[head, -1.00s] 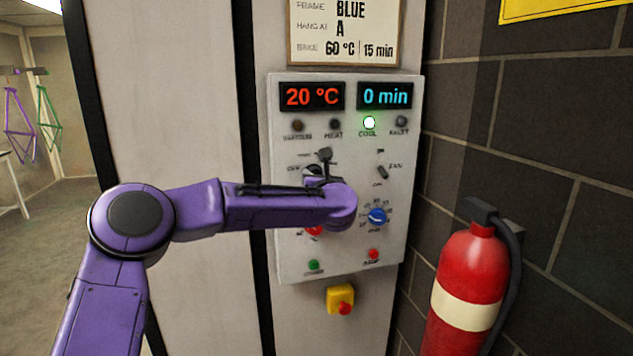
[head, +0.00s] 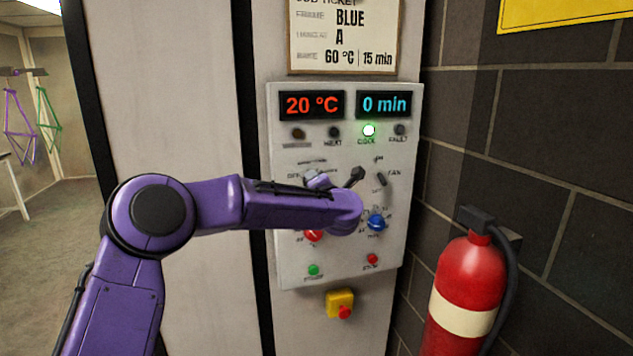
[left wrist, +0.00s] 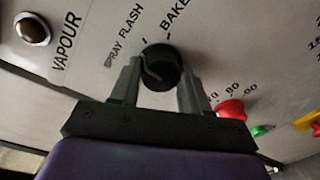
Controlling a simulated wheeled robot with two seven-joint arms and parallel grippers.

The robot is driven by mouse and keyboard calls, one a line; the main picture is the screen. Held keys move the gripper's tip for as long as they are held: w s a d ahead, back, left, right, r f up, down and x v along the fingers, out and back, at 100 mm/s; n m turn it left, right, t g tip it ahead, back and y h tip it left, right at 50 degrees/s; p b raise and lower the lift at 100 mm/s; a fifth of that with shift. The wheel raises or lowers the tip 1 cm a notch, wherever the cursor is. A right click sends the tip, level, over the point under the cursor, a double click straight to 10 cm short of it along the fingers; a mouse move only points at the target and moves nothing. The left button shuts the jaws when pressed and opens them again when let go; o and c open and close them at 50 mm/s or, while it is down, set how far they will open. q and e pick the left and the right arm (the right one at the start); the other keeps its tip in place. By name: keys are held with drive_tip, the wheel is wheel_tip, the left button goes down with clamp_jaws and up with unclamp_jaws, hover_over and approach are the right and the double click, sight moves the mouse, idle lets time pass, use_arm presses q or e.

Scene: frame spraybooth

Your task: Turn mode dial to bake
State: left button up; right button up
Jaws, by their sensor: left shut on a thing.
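The black mode dial (left wrist: 162,66) sits on the control panel (head: 400,262) and shows in the left wrist view, with the words SPRAY, FLASH and BAKE printed around it. My left gripper (left wrist: 160,84) is shut on the dial, one finger on each side. A pale line shows on the dial face, but I cannot tell clearly which word it points to. In the head view my left gripper (head: 336,181) is at the panel's middle, and my purple forearm and wrist hide most of the dial. My right gripper is not in view.
The displays read 20 °C (head: 312,104) and 0 min (head: 384,104); the COOL lamp (head: 369,130) is lit. A blue knob (head: 377,222), a red knob (head: 313,236) and a fan switch (head: 381,179) are close by. A fire extinguisher (head: 466,285) stands at right.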

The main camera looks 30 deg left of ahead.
use_arm(q)
drive_tip(key=shift+w+d+f+m+g+y+p, duration=0.1)
drive_tip(key=shift+m+g+y+p, duration=0.15)
drive_tip(key=shift+m+p, duration=2)
drive_tip(key=shift+m+g+y+p, duration=0.2)
drive_tip(key=shift+m+p, duration=0.7)
drive_tip(key=shift+m, duration=2.65)
drive_tip(key=o, duration=1.1)
drive_tip(key=shift+c, duration=0.2)
drive_tip(key=b+v, duration=0.5)
drive_tip(key=v, duration=0.5)
drive_tip(key=shift+d, duration=0.2)
